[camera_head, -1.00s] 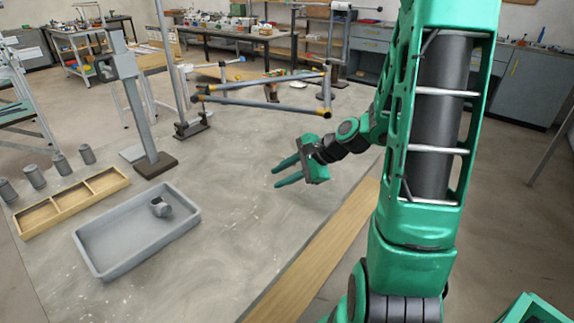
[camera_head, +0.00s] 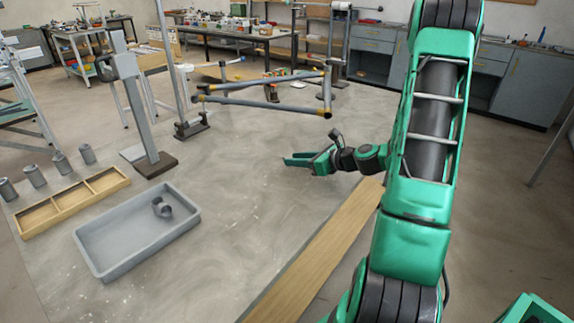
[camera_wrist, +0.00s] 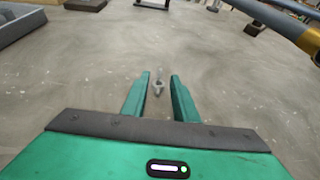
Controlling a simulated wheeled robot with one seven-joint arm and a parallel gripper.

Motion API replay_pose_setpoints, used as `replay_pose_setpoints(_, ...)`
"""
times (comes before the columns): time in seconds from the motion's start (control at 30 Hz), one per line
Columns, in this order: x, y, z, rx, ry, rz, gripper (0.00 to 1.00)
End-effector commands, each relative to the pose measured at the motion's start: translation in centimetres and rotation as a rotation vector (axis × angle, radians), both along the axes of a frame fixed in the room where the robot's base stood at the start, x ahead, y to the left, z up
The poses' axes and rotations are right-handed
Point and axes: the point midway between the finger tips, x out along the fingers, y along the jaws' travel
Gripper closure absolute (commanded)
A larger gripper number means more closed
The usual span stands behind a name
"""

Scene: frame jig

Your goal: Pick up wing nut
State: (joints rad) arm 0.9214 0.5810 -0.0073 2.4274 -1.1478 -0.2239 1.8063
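The wing nut (camera_wrist: 158,88) is a small grey metal piece on the grey stone-like surface. In the wrist view it shows in the gap between my two fingers, apart from both. My gripper (camera_wrist: 160,78) is open and empty, its green fingers on either side of the nut in the picture. In the head view my gripper (camera_head: 290,160) is low over the middle of the grey surface, fingers to the left. I cannot make out the nut in that view. How far the fingertips are above the surface is hard to tell.
A grey tray (camera_head: 88,244) holding a dark pipe fitting (camera_head: 161,208) lies at left. A wooden divided box (camera_head: 72,204) and several grey cylinders stand beyond it. A tube frame (camera_head: 262,105) stands behind my gripper. The surface around the nut is clear.

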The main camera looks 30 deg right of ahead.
Motion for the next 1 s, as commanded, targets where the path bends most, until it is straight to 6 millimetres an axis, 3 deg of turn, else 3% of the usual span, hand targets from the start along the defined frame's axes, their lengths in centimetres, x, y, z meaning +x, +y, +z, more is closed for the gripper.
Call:
replay_pose_setpoints(0.43, 4.3, 1.7, -1.3, 0.000, 0.000, 0.004, 0.73)
replay_pose_setpoints(0.7, 4.7, 1.7, -1.5, 0.000, 0.001, 0.000, 0.73)
replay_pose_setpoints(0.8, 4.7, 1.7, -1.5, 0.000, 0.001, 0.001, 0.97)
replay_pose_setpoints(1.0, 4.7, 1.7, -1.4, -0.001, 0.001, 0.001, 1.00)
